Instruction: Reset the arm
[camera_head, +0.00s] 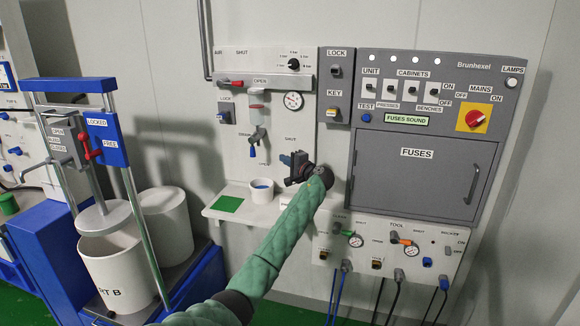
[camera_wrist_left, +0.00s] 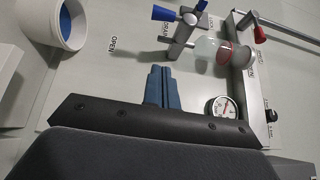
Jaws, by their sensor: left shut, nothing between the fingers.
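My left arm, in a green padded sleeve, reaches up from the bottom of the head view to the air panel (camera_head: 270,66). My left gripper (camera_head: 290,158) is shut and empty in front of the panel's lower right. In the left wrist view its blue fingers (camera_wrist_left: 159,88) are together with nothing between them. The drain valve (camera_head: 257,136) with a blue handle is left of the gripper. It also shows in the left wrist view (camera_wrist_left: 188,28), apart from the fingers. My right gripper is not in view.
A small white cup (camera_head: 262,197) with blue inside and a green pad (camera_head: 227,204) are on the shelf below the gripper. The grey fuse panel (camera_head: 425,165) is at right. A blue drum press (camera_head: 110,140) over a white drum (camera_head: 117,270) stands at left.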

